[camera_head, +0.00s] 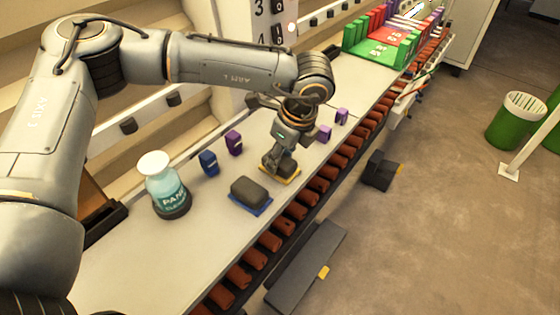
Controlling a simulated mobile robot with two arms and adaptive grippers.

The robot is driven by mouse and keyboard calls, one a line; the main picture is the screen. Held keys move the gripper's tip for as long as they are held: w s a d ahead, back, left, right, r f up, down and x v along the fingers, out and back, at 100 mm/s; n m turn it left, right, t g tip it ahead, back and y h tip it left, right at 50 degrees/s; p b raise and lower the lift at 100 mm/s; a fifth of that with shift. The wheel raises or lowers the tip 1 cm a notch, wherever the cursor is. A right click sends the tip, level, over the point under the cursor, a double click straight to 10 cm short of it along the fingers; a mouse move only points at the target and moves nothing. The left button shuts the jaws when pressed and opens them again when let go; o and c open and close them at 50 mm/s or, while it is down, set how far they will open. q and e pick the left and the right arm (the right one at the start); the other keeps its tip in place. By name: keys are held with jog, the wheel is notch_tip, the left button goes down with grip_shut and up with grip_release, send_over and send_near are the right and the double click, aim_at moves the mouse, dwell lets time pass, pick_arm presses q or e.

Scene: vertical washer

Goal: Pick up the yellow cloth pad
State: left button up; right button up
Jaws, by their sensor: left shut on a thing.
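The yellow cloth pad (291,177) is on the white table, a thin yellow piece with a dark block over it. My left gripper (279,163) points down onto it from above, its fingers shut on the pad. The fingers partly hide the dark upper part. I cannot tell whether the pad touches the tabletop or is slightly raised. My right gripper is not in view.
A dark block on a blue pad (262,209) lies close by, nearer the front. A flask (165,185), a blue block (208,162) and several purple blocks (234,143) stand on the table (215,225). Green and red bins (385,45) stand at the far end.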

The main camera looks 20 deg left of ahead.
pick_arm(q)
jog(key=shift+w+r+b, duration=0.1)
jog(key=shift+r+b, duration=0.2)
jog(key=shift+r, duration=0.15)
jog(key=s+d+r+b, duration=0.6)
jog(key=s+r+b, duration=0.3)
jog(key=s+r, duration=0.3)
jog(key=shift+s, duration=0.5)
